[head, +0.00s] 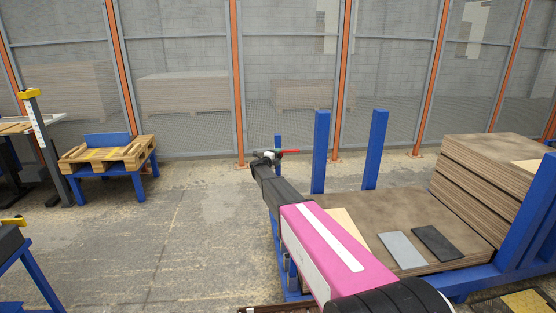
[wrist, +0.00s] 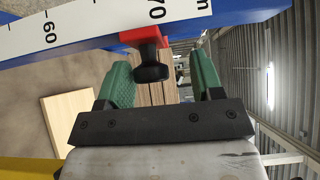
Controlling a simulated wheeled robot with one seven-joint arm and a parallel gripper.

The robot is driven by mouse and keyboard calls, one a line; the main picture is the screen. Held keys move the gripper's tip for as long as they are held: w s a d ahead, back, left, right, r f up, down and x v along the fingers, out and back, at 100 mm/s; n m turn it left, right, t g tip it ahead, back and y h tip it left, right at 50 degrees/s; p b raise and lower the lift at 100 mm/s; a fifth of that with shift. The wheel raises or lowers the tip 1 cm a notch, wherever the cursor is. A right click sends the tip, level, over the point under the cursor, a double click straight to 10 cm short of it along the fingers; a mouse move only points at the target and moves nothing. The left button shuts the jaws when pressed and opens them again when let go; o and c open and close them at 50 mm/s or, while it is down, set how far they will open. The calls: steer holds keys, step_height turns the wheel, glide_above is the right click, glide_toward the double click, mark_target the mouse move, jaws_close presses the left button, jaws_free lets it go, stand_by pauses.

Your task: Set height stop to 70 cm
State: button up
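In the wrist view, a white scale (wrist: 95,25) with black marks 60 and 70 runs along a blue beam (wrist: 225,18). The red height stop (wrist: 143,38) sits at the scale's edge just below the printed 70, with a black knob (wrist: 151,68) sticking out toward me. My gripper (wrist: 162,66) has its green fingers apart, one on each side of the knob. The knob lies closer to the left finger, with a visible gap to the right one. In the head view my gripper (head: 268,156) is stretched forward beside a small red piece (head: 289,151); its contact there is too small to tell.
Blue uprights (head: 320,150) stand just right of my gripper. A pallet on a blue stand (head: 110,155) is at left. The floor between is clear.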

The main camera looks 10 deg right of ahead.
steer(key=shift+f, duration=0.15)
steer(key=v, duration=1)
steer(key=shift+s+a, duration=0.25)
steer(key=shift+a, duration=0.1)
